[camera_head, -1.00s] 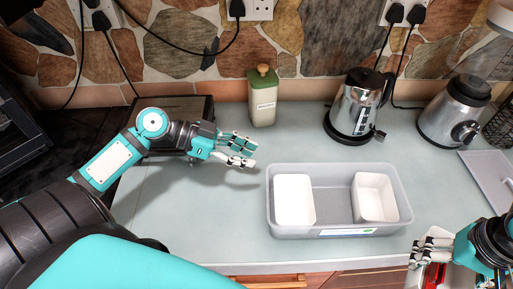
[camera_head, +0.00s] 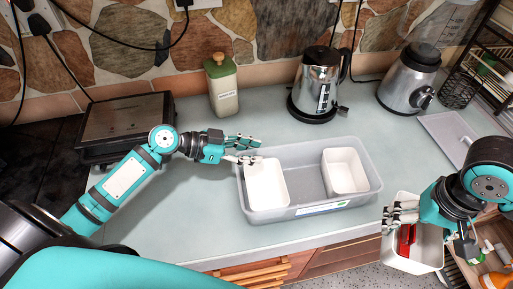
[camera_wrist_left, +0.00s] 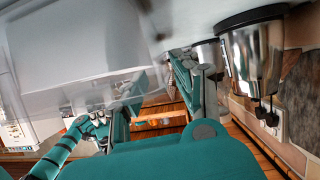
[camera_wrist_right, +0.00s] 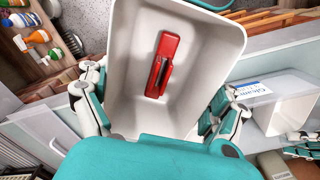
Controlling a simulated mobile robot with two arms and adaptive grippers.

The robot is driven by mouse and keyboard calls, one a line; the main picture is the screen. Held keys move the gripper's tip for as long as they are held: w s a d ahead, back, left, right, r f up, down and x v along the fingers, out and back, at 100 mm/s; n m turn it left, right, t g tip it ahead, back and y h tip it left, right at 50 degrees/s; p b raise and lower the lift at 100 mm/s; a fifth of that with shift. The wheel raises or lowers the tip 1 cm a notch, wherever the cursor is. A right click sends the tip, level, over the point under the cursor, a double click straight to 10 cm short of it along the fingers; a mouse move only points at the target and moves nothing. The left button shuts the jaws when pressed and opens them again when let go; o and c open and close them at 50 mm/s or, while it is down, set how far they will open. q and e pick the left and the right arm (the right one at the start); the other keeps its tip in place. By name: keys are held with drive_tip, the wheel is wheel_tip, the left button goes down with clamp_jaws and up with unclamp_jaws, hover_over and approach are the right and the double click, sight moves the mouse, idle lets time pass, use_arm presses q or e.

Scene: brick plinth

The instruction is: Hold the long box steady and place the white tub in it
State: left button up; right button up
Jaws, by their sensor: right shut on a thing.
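The long translucent box (camera_head: 318,206) sits on the counter. It holds a white tub at its left end (camera_head: 266,184) and another at its right end (camera_head: 345,171). My left gripper (camera_head: 243,151) is at the box's back left corner, fingers apart; in the left wrist view (camera_wrist_left: 160,100) the box is close beside them. Whether it touches the box is unclear. My right gripper (camera_head: 402,217) is shut on a third white tub (camera_head: 413,255), held beyond the counter's front edge, right of the box. A red object (camera_wrist_right: 163,65) lies inside that tub.
A green-lidded canister (camera_head: 222,88), a steel kettle (camera_head: 319,85) and a blender base (camera_head: 409,80) stand behind the box. A dark grill (camera_head: 125,125) is at the left and a grey tray (camera_head: 452,137) at the right. Front counter left of the box is clear.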

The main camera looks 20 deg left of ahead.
use_arm(q)
drive_tip(key=shift+x, duration=0.95)
use_arm(e)
drive_tip(key=shift+w+r, duration=0.1)
drive_tip(key=shift+r, duration=0.15)
use_arm(q)
clamp_jaws()
unclamp_jaws()
drive_tip(key=shift+a, duration=0.15)
